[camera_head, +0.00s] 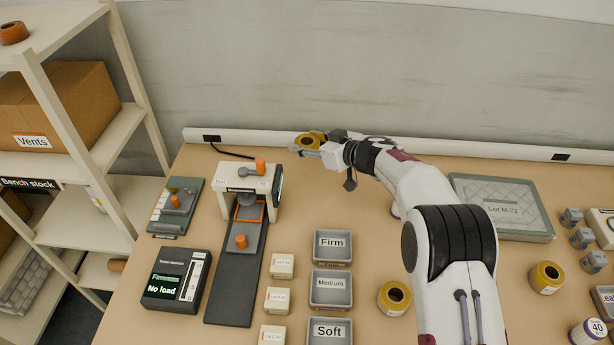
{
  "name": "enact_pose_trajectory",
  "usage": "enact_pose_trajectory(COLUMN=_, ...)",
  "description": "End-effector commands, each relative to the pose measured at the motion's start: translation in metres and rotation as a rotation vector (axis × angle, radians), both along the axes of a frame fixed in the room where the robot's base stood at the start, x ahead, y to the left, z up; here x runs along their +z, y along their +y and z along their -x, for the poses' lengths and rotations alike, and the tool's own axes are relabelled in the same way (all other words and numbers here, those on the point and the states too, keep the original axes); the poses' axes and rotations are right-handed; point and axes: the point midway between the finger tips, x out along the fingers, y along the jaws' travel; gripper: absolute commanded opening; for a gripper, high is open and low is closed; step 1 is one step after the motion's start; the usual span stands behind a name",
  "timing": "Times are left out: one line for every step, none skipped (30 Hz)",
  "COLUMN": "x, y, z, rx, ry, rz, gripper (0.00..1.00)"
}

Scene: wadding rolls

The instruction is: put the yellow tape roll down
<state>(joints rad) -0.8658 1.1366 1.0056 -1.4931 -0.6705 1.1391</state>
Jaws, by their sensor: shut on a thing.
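My gripper (318,147) is at the far side of the table near the back wall, reached out to the left. It is shut on a yellow tape roll (307,139), which is held above the table's back edge. The gripper's fingers hide part of the roll. How high the roll is above the surface cannot be told. Two other yellow rolls stand on the table: one (394,297) right of the grey bins, and one (546,277) further right.
A white press-like device (248,180) with orange parts stands left of my gripper. Grey bins labelled Firm (332,247), Medium (330,290) and Soft (328,332) stand at centre front. A black readout box (176,280) is at left. A lidded tray (502,207) lies at right. Bare table shows behind the bins.

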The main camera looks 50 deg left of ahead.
Motion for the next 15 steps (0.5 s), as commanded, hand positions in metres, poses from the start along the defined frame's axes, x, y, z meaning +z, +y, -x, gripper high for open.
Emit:
enact_pose_trajectory(x=0.0033, y=0.0012, z=-0.0009, rx=0.002, ry=-0.002, rz=-0.001, gripper=0.27)
enact_pose_trajectory(x=0.0048, y=0.0018, z=-0.0012, rx=0.003, ry=-0.002, rz=0.0, gripper=0.27)
enact_pose_trajectory(x=0.007, y=0.0026, z=-0.0016, rx=0.004, ry=-0.001, rz=-0.001, gripper=0.27)
enact_pose_trajectory(x=0.0086, y=0.0032, z=-0.002, rx=0.004, ry=-0.002, rz=-0.001, gripper=0.27)
enact_pose_trajectory(x=0.0103, y=0.0039, z=-0.0021, rx=0.004, ry=-0.003, rz=-0.001, gripper=0.27)
enact_pose_trajectory(x=0.0086, y=0.0033, z=-0.0012, rx=0.001, ry=0.0, rz=0.001, gripper=0.27)
enact_pose_trajectory(x=0.0074, y=0.0027, z=-0.0009, rx=-0.002, ry=0.001, rz=0.001, gripper=0.27)
enact_pose_trajectory(x=0.0067, y=0.0024, z=-0.0006, rx=-0.004, ry=0.002, rz=0.001, gripper=0.27)
enact_pose_trajectory(x=0.0061, y=0.0021, z=-0.0005, rx=-0.007, ry=0.001, rz=0.001, gripper=0.27)
enact_pose_trajectory(x=0.0062, y=0.0021, z=-0.0006, rx=-0.01, ry=0.001, rz=0.001, gripper=0.27)
enact_pose_trajectory(x=0.0065, y=0.0022, z=-0.0008, rx=-0.014, ry=0.001, rz=0.0, gripper=0.27)
enact_pose_trajectory(x=0.0067, y=0.0023, z=-0.0011, rx=-0.018, ry=0.0, rz=0.0, gripper=0.27)
enact_pose_trajectory(x=0.0067, y=0.0022, z=-0.0011, rx=-0.022, ry=0.0, rz=0.0, gripper=0.27)
enact_pose_trajectory(x=0.0066, y=0.0021, z=-0.0011, rx=-0.024, ry=0.0, rz=0.0, gripper=0.27)
enact_pose_trajectory(x=0.0065, y=0.0021, z=-0.0011, rx=-0.026, ry=0.0, rz=0.0, gripper=0.27)
